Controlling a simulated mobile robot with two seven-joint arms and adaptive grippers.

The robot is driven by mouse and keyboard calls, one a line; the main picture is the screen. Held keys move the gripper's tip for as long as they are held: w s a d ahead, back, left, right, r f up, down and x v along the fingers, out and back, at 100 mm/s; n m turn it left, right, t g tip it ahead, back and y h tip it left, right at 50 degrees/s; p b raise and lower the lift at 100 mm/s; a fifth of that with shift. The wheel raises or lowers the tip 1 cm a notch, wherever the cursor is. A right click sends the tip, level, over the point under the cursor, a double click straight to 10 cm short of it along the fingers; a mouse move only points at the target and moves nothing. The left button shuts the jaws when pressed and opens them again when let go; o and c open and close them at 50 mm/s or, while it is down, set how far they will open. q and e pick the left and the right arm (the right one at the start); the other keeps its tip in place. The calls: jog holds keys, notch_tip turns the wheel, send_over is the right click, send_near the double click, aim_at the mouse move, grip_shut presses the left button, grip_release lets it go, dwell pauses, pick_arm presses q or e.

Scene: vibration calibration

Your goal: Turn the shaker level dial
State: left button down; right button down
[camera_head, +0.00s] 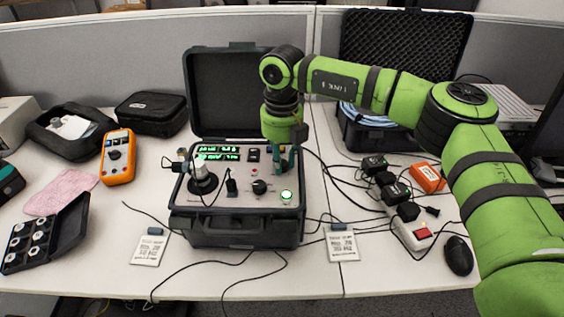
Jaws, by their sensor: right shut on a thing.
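The calibration unit is an open black case (232,226) with a light grey control panel (238,200) at the middle of the table. My right gripper (284,170) points down at the panel's upper right part. Its teal fingers are shut on a small control there, which I take to be the shaker level dial; the fingers mostly hide it, so its setting cannot be read. A black knob (259,187) sits free on the panel, left of and below the fingers. Green displays (217,152) are lit at the upper left of the panel. My left gripper is not in view.
A round black shaker mount (202,180) stands on the panel's left. A green-lit button (286,196) is below the fingers. The raised lid (222,95) stands behind. An orange multimeter (117,157) lies left; a power strip (410,230) with adapters and cables lies right.

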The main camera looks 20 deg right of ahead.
jog(key=m+b, duration=0.1)
jog(key=m, duration=0.4)
jog(key=shift+b, duration=0.35)
jog(key=shift+m, duration=0.3)
jog(key=c, duration=1)
grip_release()
jog(key=shift+r, duration=0.15)
notch_tip(320, 180, up, 12)
jog(key=shift+f, duration=0.1)
